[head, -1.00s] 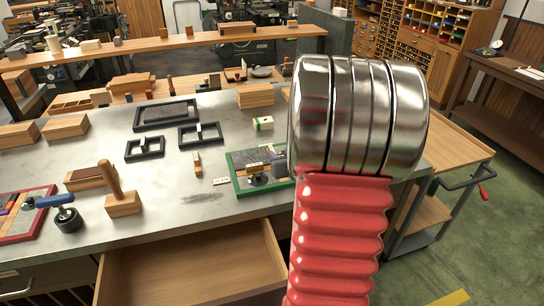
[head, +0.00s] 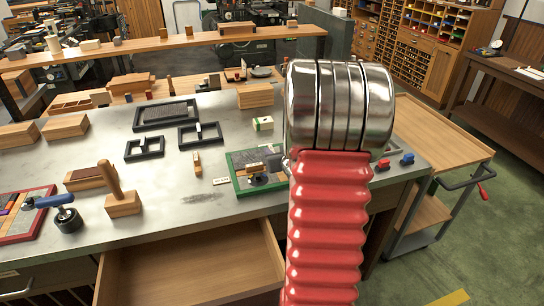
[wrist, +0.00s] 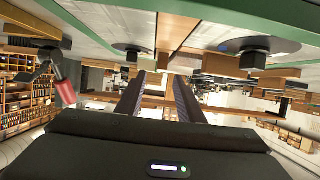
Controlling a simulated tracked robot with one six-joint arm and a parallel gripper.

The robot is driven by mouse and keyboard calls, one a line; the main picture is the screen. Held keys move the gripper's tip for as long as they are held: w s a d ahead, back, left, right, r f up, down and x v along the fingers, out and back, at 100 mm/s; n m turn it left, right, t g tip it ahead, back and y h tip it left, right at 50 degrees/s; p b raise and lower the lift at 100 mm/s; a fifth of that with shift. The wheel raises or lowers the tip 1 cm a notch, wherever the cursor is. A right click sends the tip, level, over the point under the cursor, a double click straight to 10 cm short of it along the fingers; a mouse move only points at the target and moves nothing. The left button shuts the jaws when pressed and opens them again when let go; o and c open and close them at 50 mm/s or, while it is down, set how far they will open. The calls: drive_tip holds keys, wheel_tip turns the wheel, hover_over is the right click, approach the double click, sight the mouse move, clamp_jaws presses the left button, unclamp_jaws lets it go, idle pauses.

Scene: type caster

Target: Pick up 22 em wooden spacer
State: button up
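I cannot tell for certain which wooden piece is the 22 em spacer. A wooden piece (head: 255,167) lies in the green-edged tray (head: 236,187) in the head view. A small upright-looking wooden block (head: 197,163) stands left of that tray, near a small label. The wrist view appears upside down and shows a wooden block (wrist: 222,64) by the green edge, beyond and right of my fingers. My gripper (wrist: 158,85) has its two dark fingers apart with nothing visible between them. In the head view my red and chrome arm hides it.
Black frames (head: 200,133) lie behind on the grey bench (head: 190,205). A wooden block with an upright handle (head: 122,203) and a red-edged tray (head: 30,233) are at left. A drawer (head: 195,270) stands open in front. Blue and red clamps (head: 406,159) lie at right.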

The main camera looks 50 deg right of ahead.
sight(271, 148)
drive_tip(key=shift+x, duration=2.25)
drive_tip(key=shift+f, duration=0.15)
drive_tip(key=shift+c, duration=0.6)
clamp_jaws()
